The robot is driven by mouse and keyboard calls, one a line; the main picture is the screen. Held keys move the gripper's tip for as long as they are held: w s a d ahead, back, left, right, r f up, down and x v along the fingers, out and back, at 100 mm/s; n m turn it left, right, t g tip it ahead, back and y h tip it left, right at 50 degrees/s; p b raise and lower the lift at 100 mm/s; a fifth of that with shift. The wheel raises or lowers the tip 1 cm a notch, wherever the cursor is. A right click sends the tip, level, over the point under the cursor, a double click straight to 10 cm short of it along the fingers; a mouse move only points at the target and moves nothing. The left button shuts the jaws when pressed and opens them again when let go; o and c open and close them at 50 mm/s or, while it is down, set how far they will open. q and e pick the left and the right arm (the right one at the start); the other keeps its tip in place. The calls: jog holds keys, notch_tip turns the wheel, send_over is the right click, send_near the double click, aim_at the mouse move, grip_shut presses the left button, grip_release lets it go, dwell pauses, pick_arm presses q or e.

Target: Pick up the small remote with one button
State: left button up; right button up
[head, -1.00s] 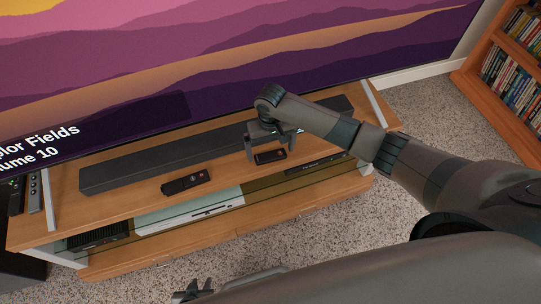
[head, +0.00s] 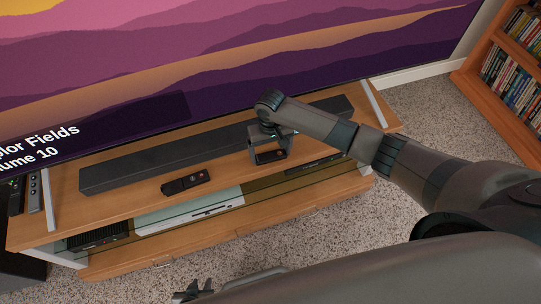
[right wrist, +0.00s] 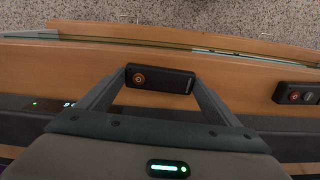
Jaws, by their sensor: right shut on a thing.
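The small black remote with one orange-ringed button (head: 270,157) is at the right part of the wooden TV stand's top, in front of the soundbar. My right gripper (head: 270,154) is shut on it, with a finger at each short end. The right wrist view also shows the small remote (right wrist: 160,77) between the two fingertips; I cannot tell whether it still touches the wood. My left gripper (head: 194,291) is low at the bottom edge of the head view, away from the stand, mostly hidden by my arm; its opening is unclear.
A longer black remote with several buttons (head: 186,182) lies to the left on the stand (head: 120,208). The soundbar (head: 150,163) and large screen (head: 250,60) stand behind. More remotes (head: 34,192) are at the far left. A bookshelf (head: 510,75) is at the right.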

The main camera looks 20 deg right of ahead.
aim_at(270, 155)
jog(key=shift+r, duration=0.45)
notch_tip(270, 155, up, 4)
jog(key=shift+f, duration=0.25)
jog(key=s+a+r, duration=0.2)
jog(key=s+r, duration=0.4)
jog(key=s, duration=0.5)
jog(key=shift+s+a+r, duration=0.15)
jog(key=shift+a+r, duration=0.15)
jog(key=shift+a, duration=0.1)
